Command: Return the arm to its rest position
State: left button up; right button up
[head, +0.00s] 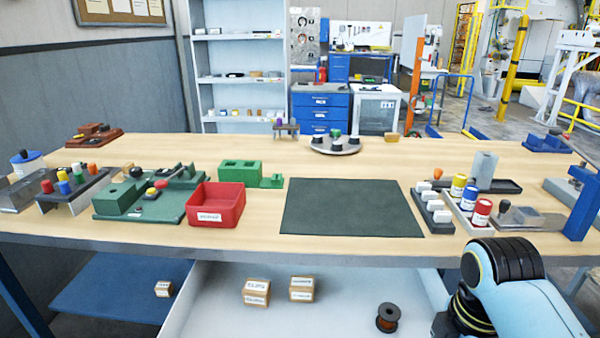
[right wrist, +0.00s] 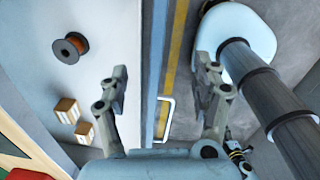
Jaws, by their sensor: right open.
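My right arm (head: 510,290) is at the lower right of the head view, in front of the table's right part; its gripper is not visible there. In the right wrist view my right gripper (right wrist: 162,82) is open, its two fingers wide apart with nothing between them. A dark spool with copper-coloured winding (head: 387,318) lies in the white space below the tabletop; it also shows in the right wrist view (right wrist: 71,48), left of the gripper and apart from it. My left arm and gripper are not in view.
The wooden table (head: 260,150) holds a dark green mat (head: 352,207), a red bin (head: 215,204) and several racks and cans at the right. Small cardboard boxes (head: 257,291) sit below the tabletop. A yellow floor line (right wrist: 175,45) runs beyond the white surface's edge.

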jog(key=s+d+r+m+t, duration=0.2)
jog(key=s+r+m, duration=0.3)
jog(key=s+m, duration=0.35)
jog(key=s+d+r+m+t, duration=0.1)
jog(key=s+d+r+m, duration=0.1)
jog(key=s+r+m, duration=0.45)
jog(key=s+d+f+m+b, duration=0.1)
jog(key=f+b, duration=0.1)
jog(key=f, duration=1)
jog(key=s+d+f+m+g+b, duration=0.1)
jog(key=f+b, duration=0.1)
jog(key=f, duration=0.9)
jog(key=s+d+f+m+b, duration=0.1)
jog(key=f+b, duration=0.2)
jog(key=f, duration=0.9)
pick_arm(q)
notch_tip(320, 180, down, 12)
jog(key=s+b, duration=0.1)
jog(key=b, duration=0.3)
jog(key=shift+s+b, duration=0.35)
jog(key=shift+b, duration=0.05)
pick_arm(e)
jog(key=s+f+g, duration=0.1)
jog(key=s+f, duration=1.7)
jog(key=f, duration=0.2)
jog(key=shift+s+d+f+g+h, duration=0.15)
jog(key=shift+d+f+g+h, duration=0.15)
jog(key=shift+d, duration=0.05)
jog(key=shift+c, duration=0.5)
